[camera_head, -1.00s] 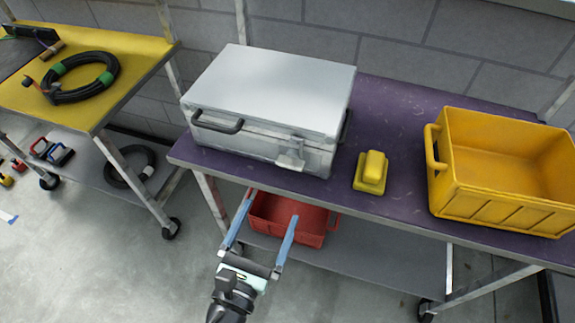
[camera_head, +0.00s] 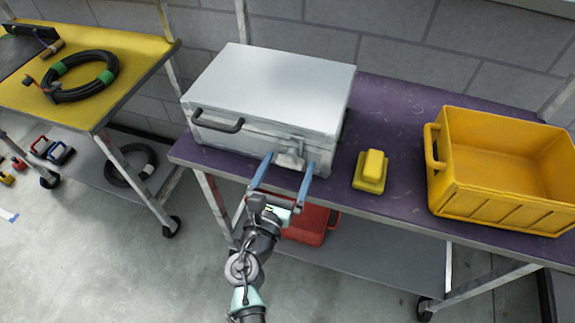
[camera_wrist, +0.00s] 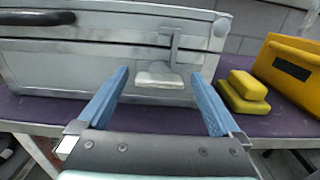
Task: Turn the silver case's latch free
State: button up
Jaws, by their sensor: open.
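The silver case (camera_head: 270,92) sits closed on the purple cart top, with a dark handle (camera_head: 218,121) on its front left. Its latch (camera_head: 291,158) is on the front face, right of the middle. In the wrist view the latch (camera_wrist: 160,79) shows as a pale tab below a thin upright bar. My gripper (camera_head: 289,165) is open in front of the case, its blue fingers pointing at the front face. In the wrist view the fingers (camera_wrist: 163,88) stand wide on either side of the latch tab, with nothing between them touching. Whether the fingertips touch the case is unclear.
A yellow block-like object (camera_head: 371,171) lies right of the case, and a yellow crate (camera_head: 505,210) stands further right. A red bin (camera_head: 310,222) is on the shelf below. A yellow-topped cart (camera_head: 120,55) with coiled cable stands at the left.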

jog(key=shift+c, duration=0.2)
jog(key=c, duration=1.3)
jog(key=shift+o, duration=0.2)
jog(key=shift+f+m, duration=0.1)
jog(key=shift+m, duration=0.2)
jog(key=m+b, duration=0.2)
jog(key=m, duration=0.1)
jog(key=shift+d+f+b, duration=0.1)
jog(key=shift+b, duration=0.2)
jog(key=m+b, duration=0.3)
jog(key=m, duration=0.2)
jog(key=shift+f+m, duration=0.1)
jog(key=shift+m, duration=0.3)
jog(key=m+b, duration=0.4)
jog(key=m, duration=0.1)
jog(key=shift+d+f, duration=0.1)
jog(key=shift+m+b, duration=1.05)
jog(key=shift+m, duration=0.65)
